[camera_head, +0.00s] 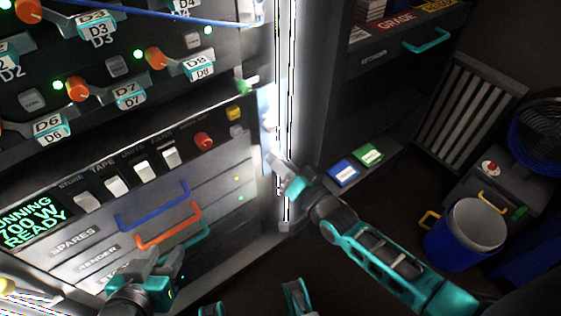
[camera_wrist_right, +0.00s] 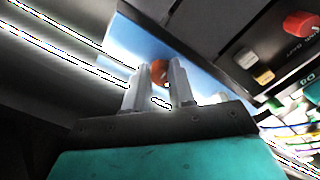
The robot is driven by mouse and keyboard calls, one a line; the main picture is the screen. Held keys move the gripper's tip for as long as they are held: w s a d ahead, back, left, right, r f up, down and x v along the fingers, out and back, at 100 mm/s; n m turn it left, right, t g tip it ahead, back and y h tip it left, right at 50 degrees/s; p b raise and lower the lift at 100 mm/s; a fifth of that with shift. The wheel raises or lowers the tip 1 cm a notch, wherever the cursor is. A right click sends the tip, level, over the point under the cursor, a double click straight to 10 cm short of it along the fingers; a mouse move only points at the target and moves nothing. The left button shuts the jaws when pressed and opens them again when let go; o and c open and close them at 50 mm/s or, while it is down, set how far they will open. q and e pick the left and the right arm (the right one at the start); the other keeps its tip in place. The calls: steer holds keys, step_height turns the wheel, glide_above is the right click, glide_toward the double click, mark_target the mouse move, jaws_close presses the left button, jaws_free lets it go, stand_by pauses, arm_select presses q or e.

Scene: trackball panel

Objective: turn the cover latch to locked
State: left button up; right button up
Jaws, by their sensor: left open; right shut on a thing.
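My right gripper (camera_head: 273,160) is at the bright, pale strip on the right edge of the rack. In the right wrist view its two grey fingers (camera_wrist_right: 157,88) stand on either side of a small orange part (camera_wrist_right: 160,72) on a blue-white panel (camera_wrist_right: 197,78). This part appears to be the cover latch, and the fingers are shut on it. Its lever and its markings are mostly hidden by the fingers and glare, so its angle cannot be told. My left gripper (camera_head: 172,268) is open and empty, low in front of the drawers.
Drawers with a blue handle (camera_head: 155,207) and an orange handle (camera_head: 168,230) lie left of the right gripper. A red knob (camera_head: 203,141) and white switches (camera_head: 143,172) sit above. A dark shelf with blue (camera_head: 343,172) and green (camera_head: 368,155) boxes stands right.

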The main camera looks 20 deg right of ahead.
jaws_close()
arm_select(q)
steer(key=shift+r+p, duration=0.25)
steer(key=shift+p, duration=0.05)
arm_select(e)
steer(key=shift+n, duration=0.4)
arm_select(q)
steer(key=shift+s+a+r+y+p, duration=0.3)
steer(key=shift+a+r+p, duration=0.5)
steer(key=shift+p, duration=1.3)
arm_select(e)
steer(key=shift+d+n, duration=0.15)
steer(key=shift+n, duration=8.35)
arm_select(q)
steer(key=shift+d, duration=0.1)
arm_select(e)
steer(key=o, duration=0.7)
jaws_free()
